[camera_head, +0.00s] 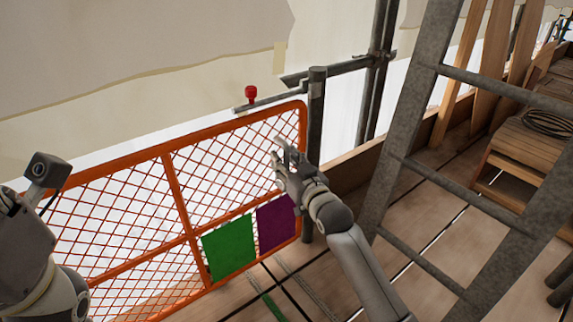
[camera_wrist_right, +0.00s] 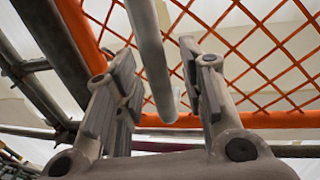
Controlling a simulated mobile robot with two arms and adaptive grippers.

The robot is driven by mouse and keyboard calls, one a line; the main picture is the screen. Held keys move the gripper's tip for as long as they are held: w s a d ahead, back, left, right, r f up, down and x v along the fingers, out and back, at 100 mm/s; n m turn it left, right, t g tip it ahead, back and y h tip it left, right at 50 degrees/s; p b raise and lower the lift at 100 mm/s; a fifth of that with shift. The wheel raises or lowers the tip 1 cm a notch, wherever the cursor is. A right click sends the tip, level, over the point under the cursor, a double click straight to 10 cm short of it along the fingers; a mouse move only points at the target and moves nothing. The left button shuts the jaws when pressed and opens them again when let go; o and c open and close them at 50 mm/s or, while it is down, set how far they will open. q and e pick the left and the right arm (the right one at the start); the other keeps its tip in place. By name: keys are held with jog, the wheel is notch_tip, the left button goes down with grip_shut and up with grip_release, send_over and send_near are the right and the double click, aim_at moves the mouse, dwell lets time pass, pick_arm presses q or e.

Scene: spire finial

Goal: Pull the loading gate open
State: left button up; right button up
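The loading gate (camera_head: 168,190) is an orange frame with diamond mesh. It stands upright along the platform edge, its right end beside a grey post (camera_head: 316,115). My right gripper (camera_head: 280,155) is in front of the gate's upper right part. In the right wrist view, its two fingers (camera_wrist_right: 165,95) are apart on either side of a pale grey bar (camera_wrist_right: 151,50), with gaps visible beside the bar. The orange mesh lies behind it. My left arm (camera_head: 35,250) shows at the left edge; its fingers are not visible.
A red knob (camera_head: 251,95) sits on a grey bar above the gate. Green (camera_head: 229,248) and purple (camera_head: 276,223) panels hang on the gate. A grey ladder (camera_head: 407,130) leans close on the right. Planks and a coiled rope (camera_head: 548,123) lie beyond it.

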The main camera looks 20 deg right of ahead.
jog(key=shift+c, duration=0.2)
grip_shut()
jog(key=shift+s, duration=0.1)
